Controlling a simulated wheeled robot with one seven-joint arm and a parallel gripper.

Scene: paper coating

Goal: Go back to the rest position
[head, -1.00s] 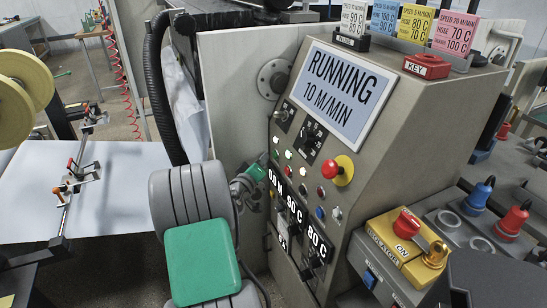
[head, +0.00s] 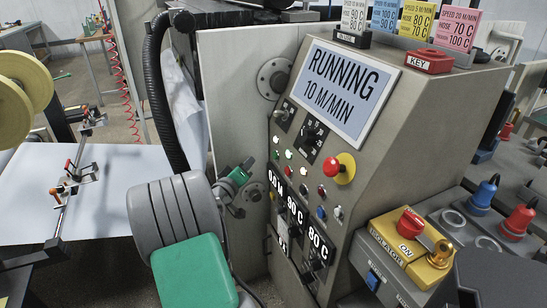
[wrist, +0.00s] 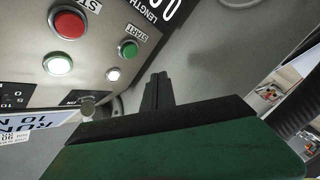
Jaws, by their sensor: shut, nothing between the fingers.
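My arm's grey and green links stand in front of the machine's control panel in the head view. My gripper (head: 236,205) is small and dark there, left of the panel's lower rows and apart from them. In the wrist view my gripper (wrist: 157,92) shows as dark fingers pressed together with nothing between them. The red stop button (wrist: 69,25) and green start button (wrist: 129,49) are beyond it on the grey panel. The machine's screen (head: 342,92) reads RUNNING 10 M/MIN.
A red mushroom button (head: 341,168) sticks out from the panel. A yellow isolator box (head: 411,250) with a red knob and padlock stands at the lower right. White paper (head: 110,175) lies at the left. Blue and red plugs (head: 517,221) stand at the right.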

